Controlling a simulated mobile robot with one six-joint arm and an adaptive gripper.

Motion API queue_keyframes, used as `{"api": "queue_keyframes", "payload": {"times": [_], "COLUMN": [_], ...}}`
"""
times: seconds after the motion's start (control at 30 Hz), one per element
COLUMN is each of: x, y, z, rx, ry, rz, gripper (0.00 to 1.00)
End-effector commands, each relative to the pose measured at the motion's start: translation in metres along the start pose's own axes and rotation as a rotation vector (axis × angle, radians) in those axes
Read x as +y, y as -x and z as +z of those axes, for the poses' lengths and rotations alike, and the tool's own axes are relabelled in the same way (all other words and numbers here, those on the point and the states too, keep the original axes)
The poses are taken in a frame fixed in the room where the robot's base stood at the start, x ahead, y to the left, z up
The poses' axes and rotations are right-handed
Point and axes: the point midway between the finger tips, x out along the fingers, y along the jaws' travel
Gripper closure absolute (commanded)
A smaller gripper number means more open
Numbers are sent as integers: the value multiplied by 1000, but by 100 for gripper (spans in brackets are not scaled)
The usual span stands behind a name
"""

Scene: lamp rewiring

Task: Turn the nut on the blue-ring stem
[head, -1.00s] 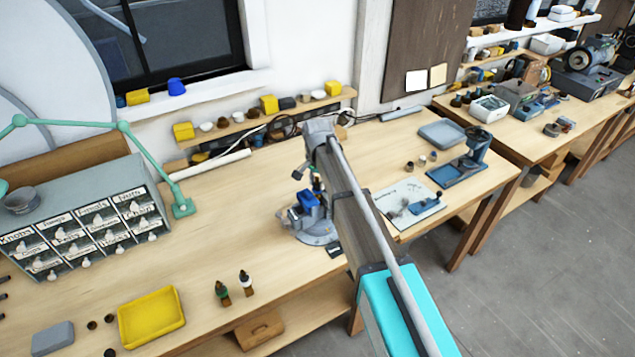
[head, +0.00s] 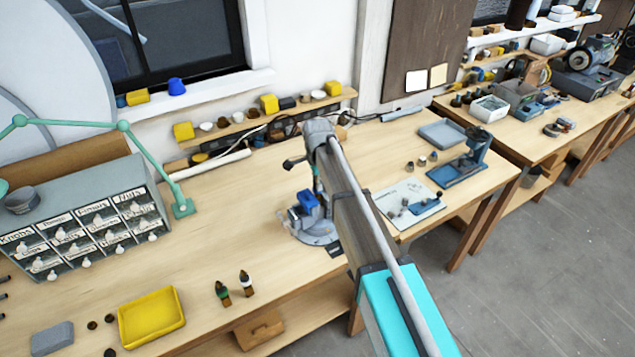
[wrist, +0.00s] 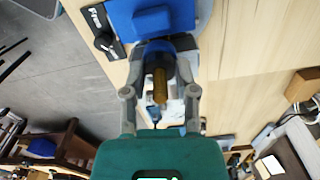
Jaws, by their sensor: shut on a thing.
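A blue vise (head: 309,203) on a grey round base stands on the bench, under my wrist in the head view. Its blue body (wrist: 150,20) fills the top of the wrist view. A brass threaded stem (wrist: 160,84) points toward the wrist camera, with a dark blue-edged part (wrist: 168,47) around its far end. My gripper (wrist: 164,60) has one finger on each side of this part and is shut on it. I cannot tell the nut from the ring here; the fingers and stem hide the contact. The head view barely shows the fingers.
A drawer cabinet (head: 85,225) is at the left. A white mat (head: 405,200) with small parts and a blue stand (head: 465,170) are to the right. The bench centre left is clear.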

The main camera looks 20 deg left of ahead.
Motion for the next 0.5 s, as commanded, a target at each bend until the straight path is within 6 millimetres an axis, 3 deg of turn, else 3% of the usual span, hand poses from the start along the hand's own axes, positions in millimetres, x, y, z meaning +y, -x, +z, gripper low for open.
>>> {"api": "queue_keyframes", "payload": {"times": [0.27, 0.3, 0.5], "x": [0, 0, 0], "y": [0, 0, 0], "z": [0, 0, 0], "rx": [0, 0, 0], "ry": [0, 0, 1], "rz": [-1, -1, 0], "gripper": [100, 61, 27]}}
